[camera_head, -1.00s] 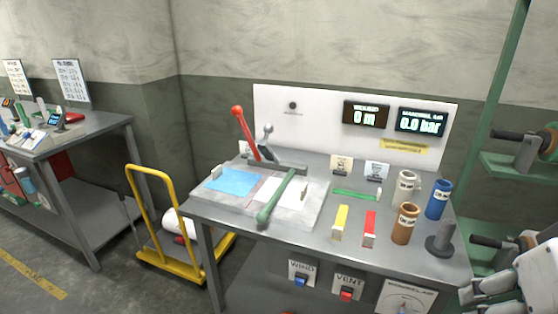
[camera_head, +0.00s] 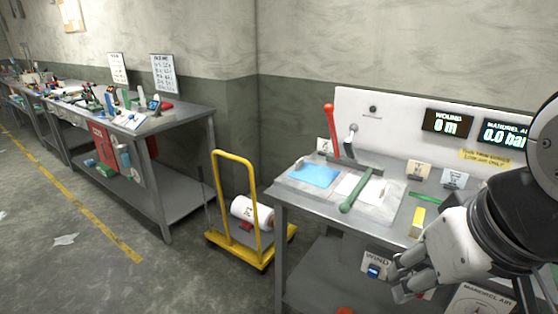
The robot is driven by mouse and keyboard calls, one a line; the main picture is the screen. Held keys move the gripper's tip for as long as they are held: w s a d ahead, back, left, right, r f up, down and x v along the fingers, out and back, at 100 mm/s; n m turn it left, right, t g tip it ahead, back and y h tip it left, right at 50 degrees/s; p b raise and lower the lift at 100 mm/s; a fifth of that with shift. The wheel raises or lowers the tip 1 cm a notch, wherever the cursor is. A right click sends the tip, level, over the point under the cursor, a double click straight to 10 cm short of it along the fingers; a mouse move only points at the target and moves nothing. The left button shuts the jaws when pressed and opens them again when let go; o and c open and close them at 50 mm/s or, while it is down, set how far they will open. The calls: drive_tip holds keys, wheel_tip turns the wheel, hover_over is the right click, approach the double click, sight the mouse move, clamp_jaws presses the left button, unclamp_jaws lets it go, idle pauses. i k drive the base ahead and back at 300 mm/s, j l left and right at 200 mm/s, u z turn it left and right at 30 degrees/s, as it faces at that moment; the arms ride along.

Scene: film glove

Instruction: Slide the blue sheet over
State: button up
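My gripper (camera_head: 402,281) is at the lower right, in front of the bench and well apart from the blue sheet. Its fingers are seen at an angle, and I cannot tell how far they are parted. I see nothing held in it.
A red-knobbed lever (camera_head: 332,130) stands behind the slab. A yellow block (camera_head: 417,222) stands to the right, near my arm. A yellow trolley (camera_head: 238,212) with a white roll stands left of the bench. Another bench (camera_head: 175,128) is further left, with open floor before it.

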sight(319, 176)
drive_tip(key=i+j+z, duration=0.1)
drive_tip(key=z, duration=0.45)
drive_tip(key=i+j+z, duration=0.3)
drive_tip(key=j, duration=0.3)
drive_tip(key=i+j+z, duration=0.15)
drive_tip(key=j, duration=0.2)
drive_tip(key=i+j+z, duration=0.15)
drive_tip(key=j, duration=0.2)
drive_tip(key=i+j, duration=0.15)
drive_tip(key=j, duration=0.2)
drive_tip(key=i+j, duration=0.1)
drive_tip(key=j, duration=0.25)
drive_tip(key=i+j, duration=0.15)
drive_tip(key=j, duration=0.2)
drive_tip(key=i+j+z, duration=0.1)
drive_tip(key=j, duration=0.25)
drive_tip(key=i+j, duration=0.15)
drive_tip(key=j, duration=0.2)
